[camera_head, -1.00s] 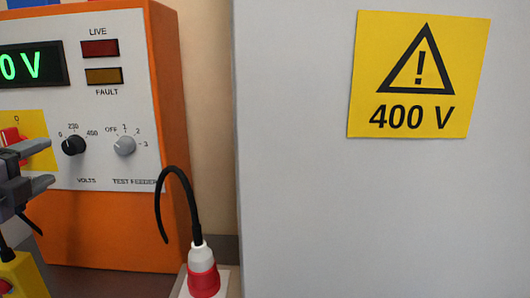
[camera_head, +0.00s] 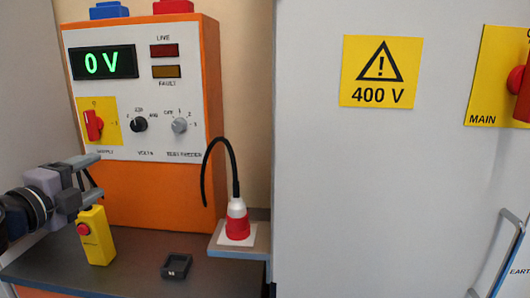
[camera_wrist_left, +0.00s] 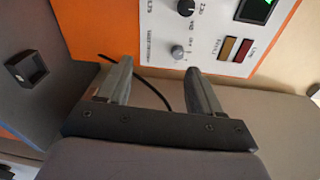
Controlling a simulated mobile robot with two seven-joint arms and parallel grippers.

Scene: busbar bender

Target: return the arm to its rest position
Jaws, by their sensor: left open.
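My left gripper (camera_head: 93,172) is at the left of the head view, in front of the orange test panel (camera_head: 140,190), just above a yellow box with a red button (camera_head: 97,236). Its two grey fingers are apart with nothing between them. The left wrist view shows the same open, empty fingers (camera_wrist_left: 159,68), with the panel's knobs and lamps beyond them. I cannot tell the gap between the fingers and the panel. My right gripper is in neither view.
The panel's display (camera_head: 104,63) reads 0 V. A red-and-white plug with a black cable (camera_head: 237,220) stands on a small ledge. A small black holder (camera_head: 177,266) lies on the dark bench (camera_head: 135,280). A grey cabinet with a 400 V sign (camera_head: 381,72) fills the right.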

